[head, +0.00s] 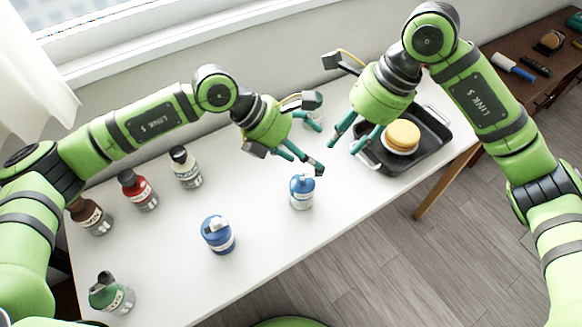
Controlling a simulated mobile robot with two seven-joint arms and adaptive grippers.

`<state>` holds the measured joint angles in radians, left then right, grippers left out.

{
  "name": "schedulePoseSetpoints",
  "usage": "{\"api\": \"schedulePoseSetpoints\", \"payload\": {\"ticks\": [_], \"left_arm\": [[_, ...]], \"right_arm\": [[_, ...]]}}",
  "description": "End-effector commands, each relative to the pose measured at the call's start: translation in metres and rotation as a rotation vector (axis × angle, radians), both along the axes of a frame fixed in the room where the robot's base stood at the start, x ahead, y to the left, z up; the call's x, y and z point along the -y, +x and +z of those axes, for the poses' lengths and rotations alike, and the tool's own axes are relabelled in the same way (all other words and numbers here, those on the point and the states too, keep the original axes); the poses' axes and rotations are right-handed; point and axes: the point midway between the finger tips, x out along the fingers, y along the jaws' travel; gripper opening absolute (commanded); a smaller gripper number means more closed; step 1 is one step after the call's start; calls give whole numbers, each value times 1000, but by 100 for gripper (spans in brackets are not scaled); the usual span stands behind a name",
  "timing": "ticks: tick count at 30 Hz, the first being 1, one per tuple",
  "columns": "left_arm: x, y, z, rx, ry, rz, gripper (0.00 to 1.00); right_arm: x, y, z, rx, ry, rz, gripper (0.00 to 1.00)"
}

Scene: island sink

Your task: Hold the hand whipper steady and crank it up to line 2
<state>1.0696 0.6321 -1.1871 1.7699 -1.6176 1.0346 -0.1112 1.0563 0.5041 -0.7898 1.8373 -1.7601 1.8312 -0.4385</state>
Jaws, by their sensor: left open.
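No hand whipper or crank can be made out for certain.
A black tray (437,128) with a stack of round yellow-brown pieces (402,135) lies at the table's right. Another blue bottle (218,236) stands front centre. Brown (91,217), red (139,191), black-capped (186,168) and green (111,294) bottles stand left. The right front table is clear.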

Motion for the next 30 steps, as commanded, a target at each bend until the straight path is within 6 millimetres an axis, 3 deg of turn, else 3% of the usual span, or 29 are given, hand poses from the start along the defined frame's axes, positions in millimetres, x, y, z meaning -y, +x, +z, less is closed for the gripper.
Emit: {"api": "schedulePoseSetpoints", "payload": {"ticks": [3, 9, 21, 30], "left_arm": [[-10, -19, -22, 77, 217, -124, 84], [-23, -29, -39, 145, 376, -220, 84], [-4, -26, -89, 145, 382, -225, 84], [2, -24, -103, 148, 380, -225, 84]], "right_arm": [[0, 0, 0, 0, 0, 0, 39], [0, 0, 0, 0, 0, 0, 39], [0, 0, 0, 0, 0, 0, 39], [0, 0, 0, 0, 0, 0, 39]]}}
